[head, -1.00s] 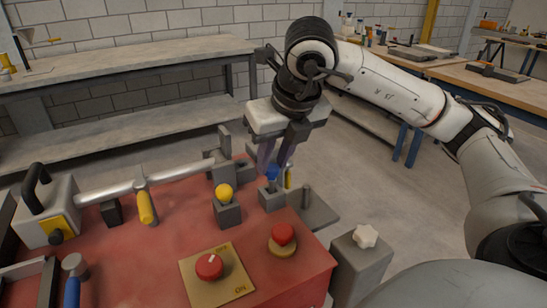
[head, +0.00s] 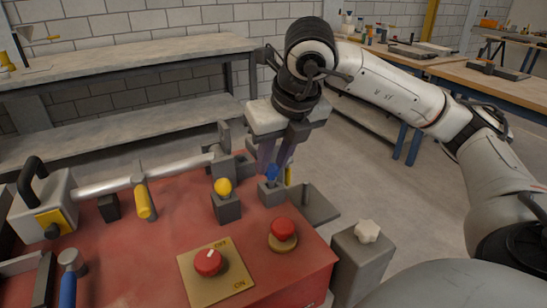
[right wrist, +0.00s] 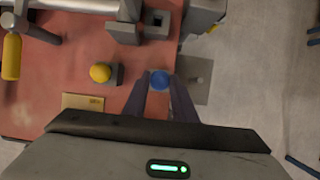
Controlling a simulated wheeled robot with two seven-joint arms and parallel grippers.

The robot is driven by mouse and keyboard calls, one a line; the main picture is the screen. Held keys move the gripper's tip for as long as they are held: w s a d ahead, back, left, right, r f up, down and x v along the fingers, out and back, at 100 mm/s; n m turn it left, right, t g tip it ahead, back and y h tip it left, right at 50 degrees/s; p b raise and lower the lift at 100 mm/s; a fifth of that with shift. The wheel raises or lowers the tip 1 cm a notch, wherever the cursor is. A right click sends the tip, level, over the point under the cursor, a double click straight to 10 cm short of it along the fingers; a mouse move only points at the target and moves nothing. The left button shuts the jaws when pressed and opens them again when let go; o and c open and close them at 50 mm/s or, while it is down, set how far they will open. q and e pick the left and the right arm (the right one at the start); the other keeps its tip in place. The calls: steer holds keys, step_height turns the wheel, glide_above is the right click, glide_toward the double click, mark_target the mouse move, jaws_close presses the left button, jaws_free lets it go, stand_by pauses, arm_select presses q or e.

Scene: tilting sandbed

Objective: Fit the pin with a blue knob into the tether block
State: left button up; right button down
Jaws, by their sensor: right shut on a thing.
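My right gripper (head: 273,172) is shut on the blue-knobbed pin (head: 272,175), just above or at a small grey block (head: 270,194) on the red bed's far right corner. I cannot tell whether this is the tether block or whether the pin's shaft is in it; the shaft is hidden. In the right wrist view the blue knob (right wrist: 160,80) sits between the two fingertips (right wrist: 160,76). My left gripper is not in view.
A yellow knob (head: 222,186) on a grey block stands left of the gripper. A red button (head: 283,229) and a red dial (head: 208,262) are nearer. A grey plate with a short post (head: 308,193) is at right. A white bar (head: 175,176) runs along the far left.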

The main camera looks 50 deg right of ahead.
steer(key=shift+f, duration=0.4)
steer(key=c, duration=0.9)
jaws_free()
